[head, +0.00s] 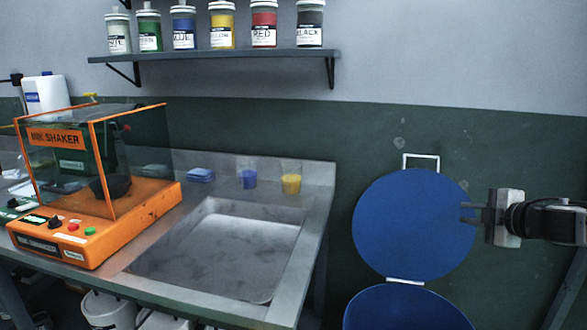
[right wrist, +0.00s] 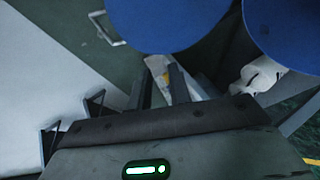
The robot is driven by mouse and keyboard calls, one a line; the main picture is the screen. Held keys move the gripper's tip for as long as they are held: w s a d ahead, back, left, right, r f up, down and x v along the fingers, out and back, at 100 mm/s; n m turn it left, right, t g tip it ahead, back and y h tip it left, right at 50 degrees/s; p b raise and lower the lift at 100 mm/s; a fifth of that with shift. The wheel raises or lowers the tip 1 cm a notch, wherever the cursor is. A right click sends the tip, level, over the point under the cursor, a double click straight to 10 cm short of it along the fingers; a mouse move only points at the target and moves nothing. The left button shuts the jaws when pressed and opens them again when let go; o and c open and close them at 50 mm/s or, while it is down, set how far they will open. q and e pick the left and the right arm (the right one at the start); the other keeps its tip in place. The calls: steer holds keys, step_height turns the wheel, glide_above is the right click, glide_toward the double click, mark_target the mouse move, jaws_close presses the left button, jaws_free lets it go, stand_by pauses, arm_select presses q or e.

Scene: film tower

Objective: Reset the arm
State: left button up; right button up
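My right gripper (head: 466,213) reaches in from the right edge of the head view, level in the air in front of the round blue lid (head: 405,222). Its two fingers are apart with nothing between them. My left gripper and arm are not in view.
An orange ink shaker (head: 100,225) stands left of a steel sink (head: 225,250). Blue (head: 247,176) and yellow (head: 291,180) cups stand behind the sink. A shelf (head: 215,54) holds several paint jars. Below the lid is another blue round surface (head: 405,308).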

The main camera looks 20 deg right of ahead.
steer(key=s+a+f+m+g+y, duration=0.1)
steer(key=s+a+f+y, duration=0.15)
steer(key=a+f, duration=1)
steer(key=s+a+f+m+g+y, duration=0.1)
steer(key=a+f+y, duration=0.2)
steer(key=a+f, duration=0.95)
steer(key=s+a+m, duration=0.5)
steer(key=s+a, duration=0.2)
steer(key=a, duration=0.3)
steer(key=s+a+m+h, duration=0.1)
steer(key=s+a+m, duration=0.4)
steer(key=s+a, duration=0.3)
steer(key=shift+s+a+r+m+g+p, duration=0.25)
steer(key=shift+a+r+g+p, duration=0.2)
steer(key=shift+a, duration=0.7)
